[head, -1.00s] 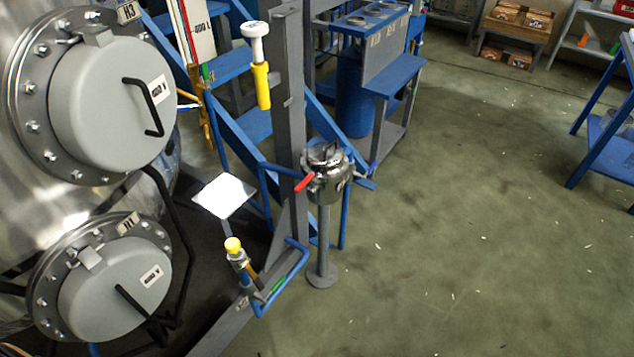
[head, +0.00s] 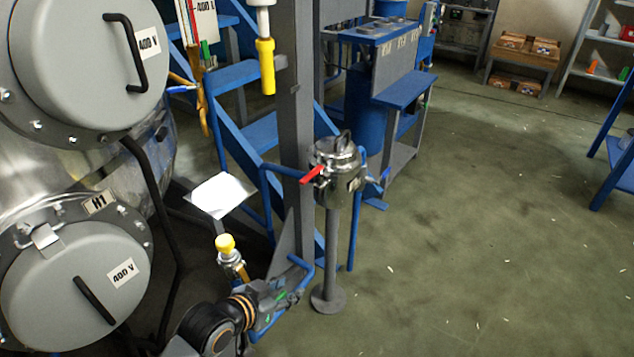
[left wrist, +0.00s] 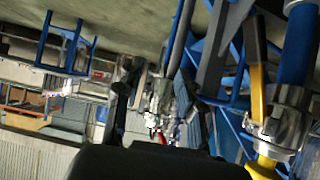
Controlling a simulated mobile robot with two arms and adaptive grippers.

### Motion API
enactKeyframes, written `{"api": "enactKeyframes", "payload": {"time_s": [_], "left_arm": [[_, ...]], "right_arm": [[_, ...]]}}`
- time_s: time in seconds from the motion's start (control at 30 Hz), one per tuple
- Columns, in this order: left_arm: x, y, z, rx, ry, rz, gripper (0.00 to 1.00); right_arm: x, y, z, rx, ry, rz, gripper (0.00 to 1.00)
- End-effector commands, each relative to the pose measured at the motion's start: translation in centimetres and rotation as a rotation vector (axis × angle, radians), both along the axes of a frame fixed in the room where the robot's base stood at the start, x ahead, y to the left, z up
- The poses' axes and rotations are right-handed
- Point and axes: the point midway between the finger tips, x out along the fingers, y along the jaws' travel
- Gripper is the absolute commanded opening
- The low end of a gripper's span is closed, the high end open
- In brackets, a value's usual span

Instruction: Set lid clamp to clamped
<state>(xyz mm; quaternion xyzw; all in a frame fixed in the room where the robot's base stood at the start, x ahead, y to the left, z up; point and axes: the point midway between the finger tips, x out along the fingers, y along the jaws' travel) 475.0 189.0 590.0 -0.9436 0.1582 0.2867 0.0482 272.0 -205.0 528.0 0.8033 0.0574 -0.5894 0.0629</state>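The small steel pot (head: 338,168) with its lid stands upright on a grey post in the head view. A red lever (head: 312,175), which looks like the lid clamp, sticks out from the pot's left side near the lid; I cannot tell its exact setting. A blue-ended handle (head: 383,177) is on the pot's right. My left gripper (head: 290,290) is low and left of the post, below the pot and apart from the lever. Its fingers are too small and dark to read. The pot also shows in the left wrist view (left wrist: 163,103). My right gripper is not in view.
A yellow-topped valve (head: 226,245) and a white plate (head: 220,195) are close to my left arm. A grey upright beam (head: 296,120) and blue frame stand behind the pot. Large flanged covers (head: 75,285) are at left. The floor (head: 480,230) to the right is open.

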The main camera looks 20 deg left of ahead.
Motion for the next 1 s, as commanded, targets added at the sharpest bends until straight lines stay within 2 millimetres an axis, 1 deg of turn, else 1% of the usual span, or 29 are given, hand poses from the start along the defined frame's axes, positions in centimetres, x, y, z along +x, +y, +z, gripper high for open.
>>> {"api": "enactKeyframes", "payload": {"time_s": [0.03,0.07,0.1,0.17,0.2,0.3,0.4,0.5,0.63,0.87,0.9,1.0], "left_arm": [[2.5,0.4,2.1,-0.023,-0.096,-0.015,0.38],[3.8,0.6,3.3,-0.042,-0.148,-0.02,0.38],[5.4,1.0,5.1,-0.067,-0.216,-0.026,0.38],[7.5,1.7,7.6,-0.101,-0.31,-0.029,0.38],[8.6,2.2,9.1,-0.123,-0.367,-0.029,0.38],[10.6,3.5,12.3,-0.164,-0.476,-0.023,0.38],[11.6,4.3,14.1,-0.189,-0.538,-0.018,0.38],[12.2,4.4,14.7,-0.199,-0.56,-0.016,0.38],[13.5,4.0,14.7,-0.201,-0.56,-0.015,0.38],[17.7,2.4,14.6,-0.201,-0.56,-0.015,0.38],[18.5,2.1,14.5,-0.201,-0.559,-0.015,0.38],[20.4,1.4,14.6,-0.2,-0.558,-0.015,0.38]], "right_arm": [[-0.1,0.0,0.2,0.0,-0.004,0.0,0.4],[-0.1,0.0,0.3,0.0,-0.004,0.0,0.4],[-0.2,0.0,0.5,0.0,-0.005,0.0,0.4],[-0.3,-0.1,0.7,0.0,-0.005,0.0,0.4],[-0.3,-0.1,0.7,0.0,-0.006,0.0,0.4],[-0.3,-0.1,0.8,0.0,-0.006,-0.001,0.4],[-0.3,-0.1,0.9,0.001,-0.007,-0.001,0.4],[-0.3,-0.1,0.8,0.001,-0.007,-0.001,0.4],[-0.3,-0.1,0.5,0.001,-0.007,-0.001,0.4],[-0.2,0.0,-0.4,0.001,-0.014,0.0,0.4],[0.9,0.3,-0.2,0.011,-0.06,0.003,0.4],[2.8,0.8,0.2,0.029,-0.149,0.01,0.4]]}}
